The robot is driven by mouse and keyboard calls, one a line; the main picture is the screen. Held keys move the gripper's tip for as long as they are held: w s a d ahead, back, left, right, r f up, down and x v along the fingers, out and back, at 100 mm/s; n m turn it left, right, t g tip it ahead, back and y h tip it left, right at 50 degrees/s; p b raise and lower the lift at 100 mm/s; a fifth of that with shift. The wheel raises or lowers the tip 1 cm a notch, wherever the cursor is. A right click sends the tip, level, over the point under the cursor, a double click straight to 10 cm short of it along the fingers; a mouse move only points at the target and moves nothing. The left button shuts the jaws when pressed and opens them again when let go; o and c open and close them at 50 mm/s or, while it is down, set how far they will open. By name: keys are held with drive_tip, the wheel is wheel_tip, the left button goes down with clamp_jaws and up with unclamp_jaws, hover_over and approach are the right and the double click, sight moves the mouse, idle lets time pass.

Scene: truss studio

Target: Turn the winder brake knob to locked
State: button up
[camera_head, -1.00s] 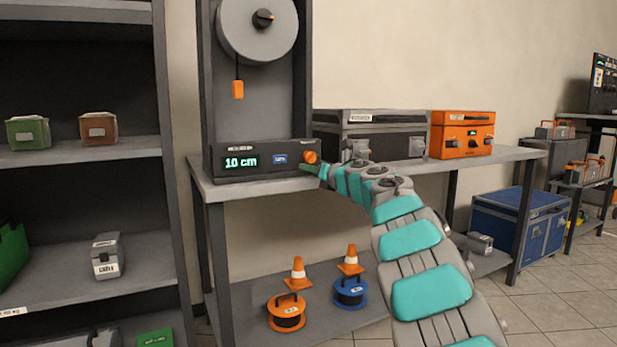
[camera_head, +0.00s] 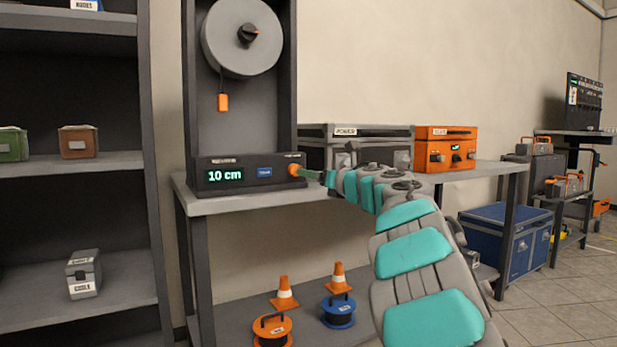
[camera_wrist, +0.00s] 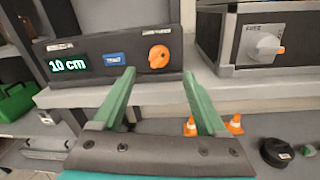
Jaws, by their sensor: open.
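The winder (camera_head: 240,115) stands on the left end of the grey bench, with a grey drum (camera_head: 243,38) and a hanging orange tag. Its base panel reads 10 cm. The orange brake knob (camera_head: 294,170) is at the panel's right end; in the wrist view the knob (camera_wrist: 159,56) shows a dark mark, and its label is too small to read. My gripper (camera_wrist: 160,85) has its two green fingers apart and empty, just in front of and below the knob in that view. In the head view the gripper (camera_head: 312,174) is close to the knob; contact cannot be told.
A dark case (camera_head: 355,130) and an orange box (camera_head: 447,148) stand right of the winder on the bench (camera_head: 200,205). Cones and cable reels sit on the lower shelf. A dark shelf unit (camera_head: 90,170) stands at left.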

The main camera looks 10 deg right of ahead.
drive_tip(key=s+d+r+m+t+h+p, duration=0.2)
drive_tip(key=s+d+r+m+h+p, duration=0.45)
drive_tip(key=d+m+h, duration=0.65)
drive_tip(key=s+d+f+m+g+h, duration=0.1)
drive_tip(key=s+d+f+m+g, duration=0.1)
drive_tip(key=s+m, duration=0.4)
drive_tip(key=s+d+f+m+g+p, duration=0.1)
drive_tip(key=s+d+f+m+g, duration=0.2)
drive_tip(key=m, duration=0.5)
drive_tip(key=s+f, duration=0.1)
drive_tip(key=s, duration=0.1)
drive_tip(key=shift+s+f+m+g+h+p, duration=0.2)
drive_tip(key=shift+s+m+g+h+p, duration=0.1)
drive_tip(key=shift+s+g+h, duration=0.1)
